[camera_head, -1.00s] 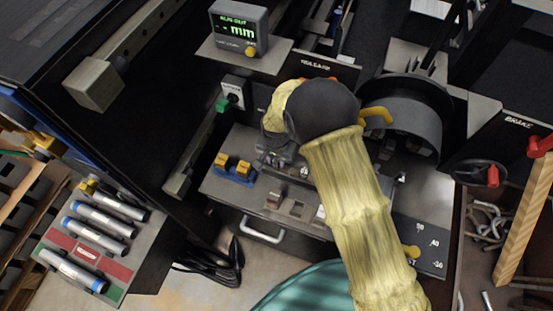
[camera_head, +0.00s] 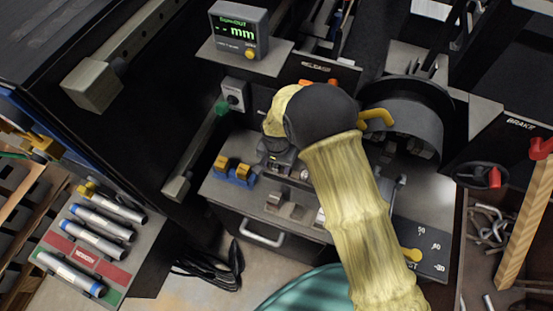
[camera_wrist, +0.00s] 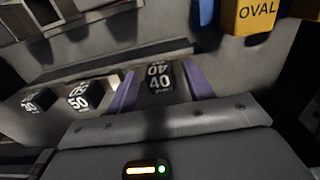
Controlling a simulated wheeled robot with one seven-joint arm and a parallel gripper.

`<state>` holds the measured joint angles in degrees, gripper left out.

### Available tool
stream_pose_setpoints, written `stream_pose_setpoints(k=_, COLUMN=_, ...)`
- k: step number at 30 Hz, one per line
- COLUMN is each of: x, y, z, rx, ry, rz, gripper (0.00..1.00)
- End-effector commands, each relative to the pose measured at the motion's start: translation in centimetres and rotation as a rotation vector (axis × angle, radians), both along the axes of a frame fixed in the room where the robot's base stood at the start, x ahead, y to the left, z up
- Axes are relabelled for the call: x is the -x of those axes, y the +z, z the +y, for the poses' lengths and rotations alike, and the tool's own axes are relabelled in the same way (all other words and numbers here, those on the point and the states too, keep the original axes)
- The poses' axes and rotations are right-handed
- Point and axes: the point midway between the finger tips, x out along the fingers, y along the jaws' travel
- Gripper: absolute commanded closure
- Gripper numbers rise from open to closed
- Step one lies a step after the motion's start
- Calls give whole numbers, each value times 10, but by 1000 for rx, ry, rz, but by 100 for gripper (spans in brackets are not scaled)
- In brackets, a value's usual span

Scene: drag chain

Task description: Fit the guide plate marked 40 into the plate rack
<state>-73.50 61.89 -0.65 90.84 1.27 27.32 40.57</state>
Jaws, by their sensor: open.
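The guide plate marked 40 (camera_wrist: 159,80) is a dark block with white numbers, in the middle of the wrist view. My gripper (camera_wrist: 161,85) is open, with one purple finger on each side of this plate; I cannot tell whether either touches it. In the head view my gripper's fingertips are hidden by my yellow-sleeved arm. A block marked 50 (camera_wrist: 85,97) and another dark numbered block (camera_wrist: 38,101) sit to the left of the 40 plate. I cannot clearly tell which part is the plate rack.
A yellow block marked OVAL (camera_wrist: 250,15) stands close by at the upper right of the wrist view. In the head view, yellow and blue blocks (camera_head: 234,170) stand left of my arm. A readout (camera_head: 239,30) is behind, and a grey drum (camera_head: 405,118) stands to the right.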

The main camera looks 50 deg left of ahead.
Motion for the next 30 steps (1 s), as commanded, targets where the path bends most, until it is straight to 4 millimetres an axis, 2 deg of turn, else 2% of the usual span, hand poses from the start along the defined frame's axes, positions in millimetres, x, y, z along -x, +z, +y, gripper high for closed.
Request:
stream_pose_setpoints(k=4, x=0, y=9, z=1, rx=-1, ry=0, rz=0, gripper=48)
stream_pose_setpoints(k=8, x=0, y=27, z=1, rx=-4, ry=0, rz=-1, gripper=48)
stream_pose_setpoints(k=24, x=-1, y=133, z=1, rx=-6, ry=0, rz=-1, gripper=48)
stream_pose_setpoints(k=30, x=-1, y=165, z=1, rx=-4, ry=0, rz=-1, gripper=48)
